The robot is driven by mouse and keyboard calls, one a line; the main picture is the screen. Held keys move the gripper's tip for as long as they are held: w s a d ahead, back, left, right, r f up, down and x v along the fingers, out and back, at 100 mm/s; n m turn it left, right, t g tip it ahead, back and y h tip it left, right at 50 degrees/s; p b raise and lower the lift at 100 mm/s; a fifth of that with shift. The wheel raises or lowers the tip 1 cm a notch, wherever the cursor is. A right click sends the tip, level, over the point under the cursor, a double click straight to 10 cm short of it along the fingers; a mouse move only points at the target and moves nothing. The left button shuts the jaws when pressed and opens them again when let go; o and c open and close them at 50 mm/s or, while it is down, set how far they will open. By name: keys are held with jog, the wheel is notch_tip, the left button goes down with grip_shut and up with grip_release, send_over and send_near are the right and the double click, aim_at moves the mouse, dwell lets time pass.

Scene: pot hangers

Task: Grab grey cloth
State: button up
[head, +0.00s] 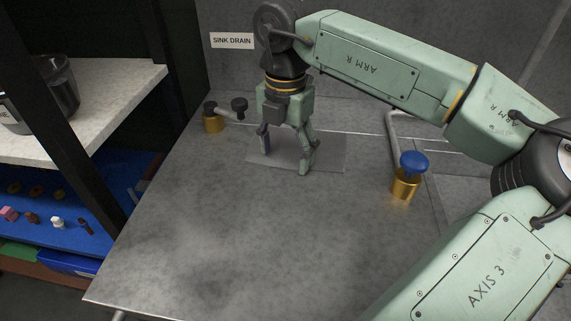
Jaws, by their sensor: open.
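A flat grey cloth (327,154) lies on the grey counter, below and around my gripper in the head view. It is close in tone to the counter, so its edges are faint. My gripper (285,160) points down over the cloth with its fingers apart and nothing between them. The right fingertip appears at or just above the cloth; I cannot tell if it touches. The gripper hides part of the cloth's middle and back edge.
A brass fixture with a dark knob (212,117) stands left of the cloth. A brass fixture with a blue knob (405,184) stands to the right, beside a bent metal pipe (392,124). The front counter (230,230) is clear. Shelves (110,95) stand at left.

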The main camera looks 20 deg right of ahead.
jog(key=shift+f, duration=0.15)
jog(key=shift+f+b, duration=0.2)
jog(key=shift+b, duration=0.2)
jog(key=shift+c, duration=0.3)
jog(key=shift+s+f, duration=0.1)
jog(key=shift+s, duration=0.05)
grip_shut()
dwell(1.1)
dwell(0.6)
notch_tip(320, 180, up, 12)
jog(key=p, duration=0.7)
jog(key=shift+p, duration=0.3)
notch_tip(320, 180, up, 9)
jog(key=p, duration=0.3)
jog(key=shift+d+p, duration=0.15)
jog(key=shift+p, duration=0.2)
